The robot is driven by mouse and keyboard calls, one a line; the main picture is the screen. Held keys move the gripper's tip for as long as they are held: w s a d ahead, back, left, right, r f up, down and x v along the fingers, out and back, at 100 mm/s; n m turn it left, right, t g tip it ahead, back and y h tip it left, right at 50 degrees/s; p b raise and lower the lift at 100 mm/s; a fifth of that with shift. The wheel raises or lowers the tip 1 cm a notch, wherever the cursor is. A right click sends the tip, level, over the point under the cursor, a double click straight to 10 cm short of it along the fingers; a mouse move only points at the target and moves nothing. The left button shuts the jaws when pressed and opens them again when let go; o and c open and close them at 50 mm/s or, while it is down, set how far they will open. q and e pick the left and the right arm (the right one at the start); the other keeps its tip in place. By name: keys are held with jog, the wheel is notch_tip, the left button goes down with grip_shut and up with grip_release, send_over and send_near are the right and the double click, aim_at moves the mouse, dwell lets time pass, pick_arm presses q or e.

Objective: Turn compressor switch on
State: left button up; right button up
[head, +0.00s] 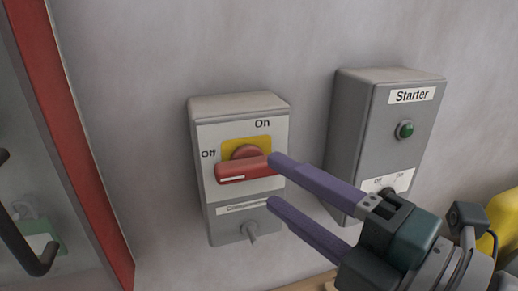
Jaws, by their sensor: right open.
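The compressor switch box (237,108) is a grey box on the wall, in the middle of the head view. Its red rotary handle (240,172) lies roughly horizontal on a yellow plate, with "Off" at its left and "On" above. The label below it is too blurred to read fully. My right gripper (273,182) comes in from the right, open and empty. Its upper fingertip is at the right end of the handle; I cannot tell whether they touch. Its lower fingertip is below, in front of the box's right edge. My left gripper is not in view.
A grey Starter box (365,115) with a green button (404,130) is on the wall to the right, partly behind my right gripper. A red-framed glass door (75,150) with a dark handle (22,235) stands at the left. A yellow object (503,220) is at the right edge.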

aim_at(258, 174)
jog(key=shift+p+x, duration=0.3)
jog(key=shift+x, duration=1.85)
jog(key=shift+s, duration=0.1)
jog(key=shift+c, duration=0.2)
grip_shut()
